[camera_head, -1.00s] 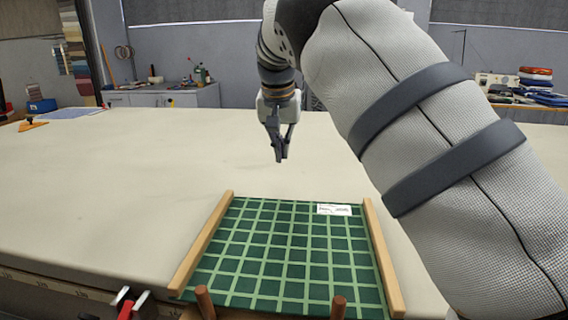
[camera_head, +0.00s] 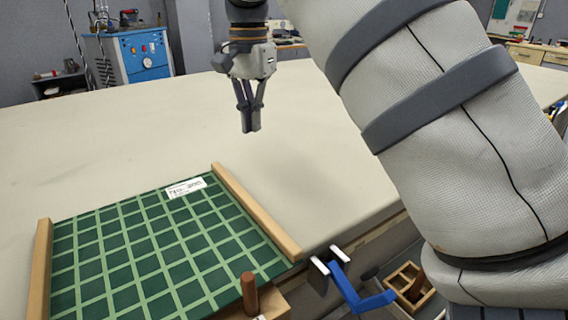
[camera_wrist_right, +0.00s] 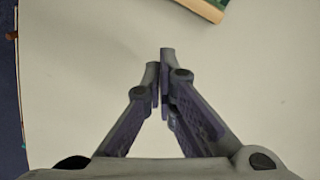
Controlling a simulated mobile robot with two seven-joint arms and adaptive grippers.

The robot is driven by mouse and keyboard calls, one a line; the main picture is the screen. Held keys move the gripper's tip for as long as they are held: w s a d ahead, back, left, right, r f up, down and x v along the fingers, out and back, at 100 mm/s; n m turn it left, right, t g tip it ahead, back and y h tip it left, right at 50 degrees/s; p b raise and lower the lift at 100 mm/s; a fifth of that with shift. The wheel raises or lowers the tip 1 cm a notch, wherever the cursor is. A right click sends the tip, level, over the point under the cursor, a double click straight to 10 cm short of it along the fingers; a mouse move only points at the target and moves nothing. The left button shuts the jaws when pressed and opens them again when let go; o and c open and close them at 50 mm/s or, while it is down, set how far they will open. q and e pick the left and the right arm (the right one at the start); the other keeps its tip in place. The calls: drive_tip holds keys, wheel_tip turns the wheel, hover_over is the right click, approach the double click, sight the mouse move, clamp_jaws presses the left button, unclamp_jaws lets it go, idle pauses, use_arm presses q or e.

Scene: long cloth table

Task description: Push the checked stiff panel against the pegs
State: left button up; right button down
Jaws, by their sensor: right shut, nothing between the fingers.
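The green checked panel (camera_head: 150,245) lies flat on the cloth table between two wooden side rails, the left rail (camera_head: 40,270) and the right rail (camera_head: 256,212). A white label (camera_head: 186,188) sits near its far edge. One brown peg (camera_head: 249,294) stands at the near edge; any other peg is outside the view. My right gripper (camera_head: 251,129) is shut and empty, pointing down above the cloth beyond the panel's far edge, apart from it. In the right wrist view its fingertips (camera_wrist_right: 160,60) are together, and a corner of the panel (camera_wrist_right: 219,3) shows at the top. My left gripper is out of view.
The table (camera_head: 130,135) is bare around and beyond the panel. A blue-handled clamp (camera_head: 350,285) grips the front edge right of the rail. A wooden box (camera_head: 410,285) sits below the edge. A blue cabinet (camera_head: 128,55) stands behind the table.

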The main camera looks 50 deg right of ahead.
sight(247, 183)
drive_tip(key=f, duration=1)
drive_tip(key=shift+s+d+f, duration=0.1)
drive_tip(key=shift+s, duration=0.15)
drive_tip(key=a, duration=0.2)
drive_tip(key=a+p, duration=0.1)
drive_tip(key=shift+s+a+r, duration=0.2)
drive_tip(key=shift+s+r, duration=0.1)
drive_tip(key=shift+s, duration=0.1)
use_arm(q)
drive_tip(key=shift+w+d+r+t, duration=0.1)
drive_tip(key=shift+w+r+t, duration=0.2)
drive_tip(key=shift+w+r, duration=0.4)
use_arm(e)
drive_tip(key=shift+a+f, duration=0.2)
